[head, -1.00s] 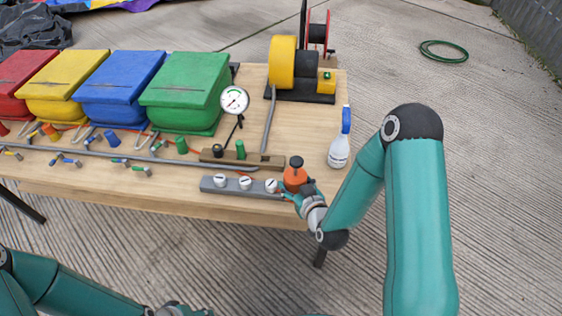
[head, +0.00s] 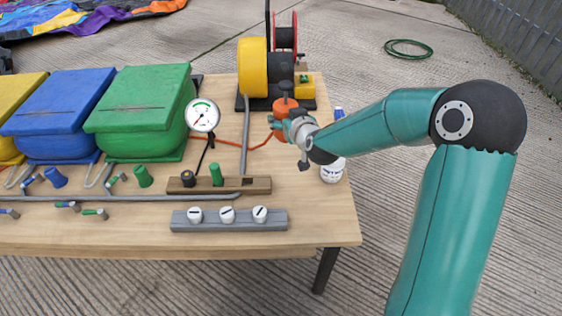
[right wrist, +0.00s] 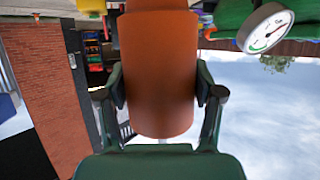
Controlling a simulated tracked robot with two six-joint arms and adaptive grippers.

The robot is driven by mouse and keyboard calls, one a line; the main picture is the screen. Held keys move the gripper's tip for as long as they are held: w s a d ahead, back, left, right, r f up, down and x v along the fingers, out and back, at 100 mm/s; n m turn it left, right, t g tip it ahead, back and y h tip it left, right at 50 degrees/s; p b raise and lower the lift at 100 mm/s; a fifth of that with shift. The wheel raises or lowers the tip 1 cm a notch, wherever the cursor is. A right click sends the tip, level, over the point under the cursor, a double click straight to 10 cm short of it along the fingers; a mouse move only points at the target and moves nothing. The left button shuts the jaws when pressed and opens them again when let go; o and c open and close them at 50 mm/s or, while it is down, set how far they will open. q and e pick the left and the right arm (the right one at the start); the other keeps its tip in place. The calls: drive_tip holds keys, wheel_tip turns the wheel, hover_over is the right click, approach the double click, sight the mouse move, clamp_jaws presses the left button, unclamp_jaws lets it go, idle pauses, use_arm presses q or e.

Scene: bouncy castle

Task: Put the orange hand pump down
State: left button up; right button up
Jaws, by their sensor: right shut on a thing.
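The orange hand pump (head: 286,106) has a dark top and shows over the right part of the wooden table (head: 310,228), in front of the yellow blower. My right gripper (head: 282,125) is shut on it. In the right wrist view the orange pump body (right wrist: 157,75) fills the middle, with a green-and-black finger pressed on each side. Whether the pump touches the table is hard to tell. An orange hose (head: 240,146) runs from the pump toward the gauge. My left gripper is out of view.
The yellow blower (head: 253,68) stands behind.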

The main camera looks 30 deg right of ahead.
drive_tip(key=f, duration=0.4)
drive_tip(key=f+b, duration=0.1)
drive_tip(key=f, duration=0.8)
drive_tip(key=shift+s+d+f+b, duration=0.1)
drive_tip(key=shift+d+f+b, duration=0.15)
drive_tip(key=shift+f+b, duration=0.15)
drive_tip(key=o, duration=1.5)
drive_tip(key=shift+o, duration=0.2)
drive_tip(key=shift+s, duration=0.15)
drive_tip(key=p+v, duration=0.6)
drive_tip(key=v, duration=0.6)
drive_tip(key=shift+p, duration=0.3)
drive_tip(key=shift+a+f, duration=0.1)
